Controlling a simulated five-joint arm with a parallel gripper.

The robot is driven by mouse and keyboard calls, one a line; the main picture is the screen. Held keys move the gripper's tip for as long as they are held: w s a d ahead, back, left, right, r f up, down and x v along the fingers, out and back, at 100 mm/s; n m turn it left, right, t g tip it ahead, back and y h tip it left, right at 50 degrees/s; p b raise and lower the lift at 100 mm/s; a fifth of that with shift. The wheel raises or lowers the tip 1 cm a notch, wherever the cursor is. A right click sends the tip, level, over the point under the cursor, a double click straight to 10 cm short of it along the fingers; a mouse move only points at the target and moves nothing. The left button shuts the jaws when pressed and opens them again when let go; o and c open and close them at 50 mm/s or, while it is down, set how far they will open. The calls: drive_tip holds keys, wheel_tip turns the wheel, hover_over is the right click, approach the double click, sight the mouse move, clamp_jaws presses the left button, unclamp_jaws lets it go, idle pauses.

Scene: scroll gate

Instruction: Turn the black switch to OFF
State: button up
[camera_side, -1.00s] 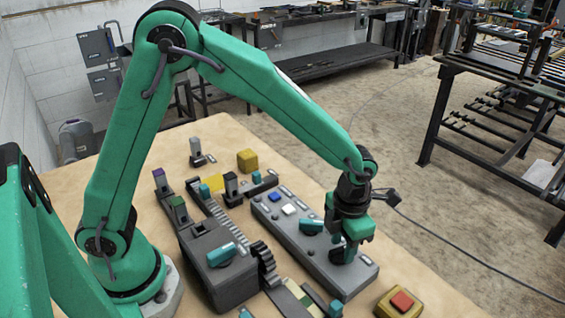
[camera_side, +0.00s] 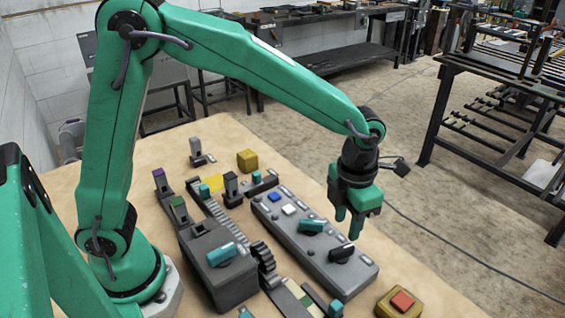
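The black switch (camera_side: 342,253) is a dark rotary knob near the front right end of a long grey control panel (camera_side: 318,262). Its handle points to the right and slightly up in the picture. The small labels beside it are too small to read. My gripper (camera_side: 346,228) hangs above the switch, pointing down. Its two green fingers are apart with nothing between them, and the fingertips appear clear of the knob.
The panel also carries a teal knob (camera_side: 312,227), a white button (camera_side: 289,210) and a blue button (camera_side: 275,197). A grey box with a teal handle (camera_side: 222,253) stands to the left. A yellow box with a red button (camera_side: 402,301) stands front right.

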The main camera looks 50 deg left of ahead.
drive_tip(key=n, duration=1.3)
drive_tip(key=shift+r, duration=0.1)
drive_tip(key=n, duration=1.9)
drive_tip(key=shift+r, duration=0.1)
drive_tip(key=n, duration=0.4)
